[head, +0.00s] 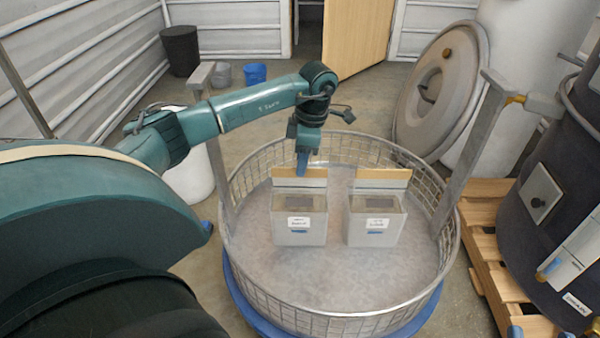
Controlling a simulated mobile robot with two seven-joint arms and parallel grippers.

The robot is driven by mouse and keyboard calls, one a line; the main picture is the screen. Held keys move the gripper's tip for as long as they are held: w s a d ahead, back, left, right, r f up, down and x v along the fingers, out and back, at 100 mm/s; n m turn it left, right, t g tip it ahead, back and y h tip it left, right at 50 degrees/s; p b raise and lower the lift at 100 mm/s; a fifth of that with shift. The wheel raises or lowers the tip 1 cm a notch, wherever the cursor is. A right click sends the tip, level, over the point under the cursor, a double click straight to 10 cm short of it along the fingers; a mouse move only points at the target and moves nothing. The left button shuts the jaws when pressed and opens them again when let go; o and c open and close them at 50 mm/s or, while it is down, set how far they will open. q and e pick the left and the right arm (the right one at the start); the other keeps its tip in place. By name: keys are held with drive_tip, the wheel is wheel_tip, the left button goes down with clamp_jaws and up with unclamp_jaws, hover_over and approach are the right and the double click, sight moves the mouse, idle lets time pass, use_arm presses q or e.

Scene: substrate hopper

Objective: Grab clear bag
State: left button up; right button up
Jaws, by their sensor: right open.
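Two grey, box-like bags stand upright side by side in a round wire-walled hopper (262,292), the left bag (300,238) and the right bag (375,238). Each has a tan strip along its top back edge, a dark window on top and a white label in front. I cannot tell from their look which is the clear one. My left gripper (302,172) points down at the left bag's tan strip, its blue fingers overlapping the strip. Contact and finger gap cannot be made out. My right gripper is not in view.
A grey post rises at each side of the hopper, the left post (220,165) and the right post (468,150). A round metal lid (440,90) leans behind. A dark drum (555,190) on a wooden pallet (487,240) stands right. The hopper's front floor is clear.

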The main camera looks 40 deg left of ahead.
sight(300, 189)
use_arm(q)
drive_tip(key=f+b, duration=0.1)
drive_tip(key=f, duration=0.2)
drive_tip(key=f+b, duration=0.1)
drive_tip(key=f, duration=0.1)
drive_tip(key=shift+s+a+f+b, duration=0.1)
drive_tip(key=shift+a+b, duration=0.15)
drive_tip(key=shift+b, duration=0.05)
drive_tip(key=shift+f, duration=0.35)
use_arm(e)
drive_tip(key=shift+w+r+n+t+y, duration=0.2)
drive_tip(key=shift+r+n+t+y, duration=0.05)
drive_tip(key=shift+r+y, duration=0.25)
drive_tip(key=shift+w+r+n+t+y, duration=0.25)
drive_tip(key=shift+r+y, duration=0.15)
drive_tip(key=shift+r, duration=0.15)
use_arm(q)
drive_tip(key=shift+f, duration=0.25)
drive_tip(key=shift+c, duration=0.4)
clamp_jaws()
drive_tip(key=shift+r, duration=0.1)
